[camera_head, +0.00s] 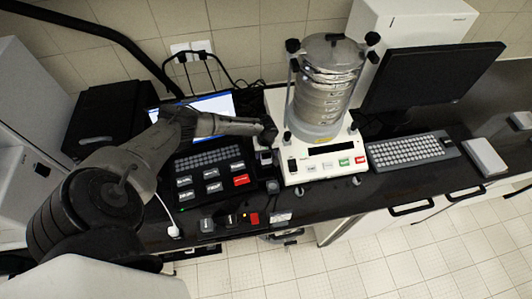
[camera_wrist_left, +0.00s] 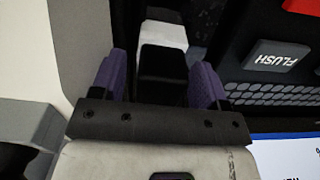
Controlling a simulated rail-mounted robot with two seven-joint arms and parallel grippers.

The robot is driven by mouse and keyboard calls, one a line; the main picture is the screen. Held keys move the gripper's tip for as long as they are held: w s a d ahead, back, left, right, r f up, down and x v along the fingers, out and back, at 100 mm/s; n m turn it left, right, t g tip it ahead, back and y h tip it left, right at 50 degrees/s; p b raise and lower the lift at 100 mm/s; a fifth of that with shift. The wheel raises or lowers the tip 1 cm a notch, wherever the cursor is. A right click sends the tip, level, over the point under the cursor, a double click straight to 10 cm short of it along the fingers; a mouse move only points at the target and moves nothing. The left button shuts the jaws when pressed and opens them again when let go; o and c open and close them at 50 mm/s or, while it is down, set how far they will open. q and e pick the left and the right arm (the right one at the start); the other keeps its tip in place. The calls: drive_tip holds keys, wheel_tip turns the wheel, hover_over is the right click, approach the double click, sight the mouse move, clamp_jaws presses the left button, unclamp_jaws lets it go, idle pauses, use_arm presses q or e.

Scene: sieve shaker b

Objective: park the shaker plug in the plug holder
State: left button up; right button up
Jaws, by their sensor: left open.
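My left gripper (camera_head: 268,132) is between the keypad panel and the sieve shaker (camera_head: 322,130) in the head view. In the left wrist view the gripper (camera_wrist_left: 158,80) is open. Its purple fingers stand on either side of a black block (camera_wrist_left: 162,66), with a gap showing at least on the left. The block may be the shaker plug; I cannot tell for sure. A pale piece (camera_wrist_left: 164,34) lies just past the block. It seems to match a small pale fitting (camera_head: 265,157) beside the shaker base. I cannot tell which part is the plug holder. My right gripper is out of view.
The keypad panel (camera_head: 211,181) is left of the gripper, with a lit screen (camera_head: 209,104) behind. A monitor (camera_head: 430,76) and keyboard (camera_head: 412,148) stand right of the shaker. A white cord (camera_head: 163,206) and small switches (camera_head: 231,220) are near the counter's front edge.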

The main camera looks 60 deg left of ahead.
use_arm(q)
drive_tip(key=shift+c, duration=0.5)
drive_tip(key=c, duration=1.1)
drive_tip(key=shift+r, duration=0.1)
drive_tip(key=shift+r+p, duration=0.4)
drive_tip(key=shift+p, duration=0.1)
drive_tip(key=shift+r+p, duration=1.35)
drive_tip(key=shift+p, duration=0.1)
drive_tip(key=shift+r+p, duration=1.15)
drive_tip(key=shift+p, duration=0.1)
drive_tip(key=shift+r, duration=0.1)
